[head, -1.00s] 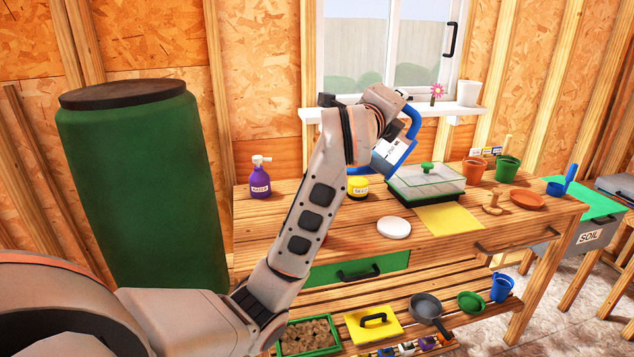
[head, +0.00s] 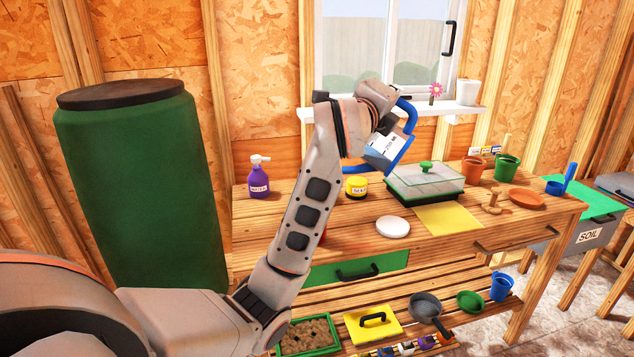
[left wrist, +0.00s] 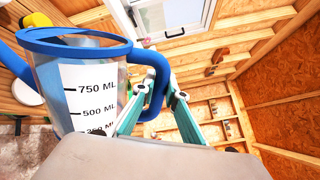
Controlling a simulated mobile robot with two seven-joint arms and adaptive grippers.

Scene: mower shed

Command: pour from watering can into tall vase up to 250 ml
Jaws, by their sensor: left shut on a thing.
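My left gripper (head: 390,99) is shut on the blue handle of a clear jug (head: 387,152) with a blue rim and a white measuring label. It holds the jug tilted in the air above the back of the workbench. In the left wrist view the jug (left wrist: 88,88) shows marks for 750, 500 and 250 ml, and the gripper's teal fingers (left wrist: 160,92) close at its handle. I cannot tell how much liquid is inside. I cannot make out a watering can or a tall vase. My right gripper is not in view.
The workbench (head: 455,243) bears a purple spray bottle (head: 259,180), yellow jar (head: 356,187), white disc (head: 393,227), clear-lidded tray (head: 425,183) and pots (head: 506,168). A pink flower (head: 436,90) and white pot (head: 467,92) stand on the windowsill. A green barrel (head: 140,190) stands left.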

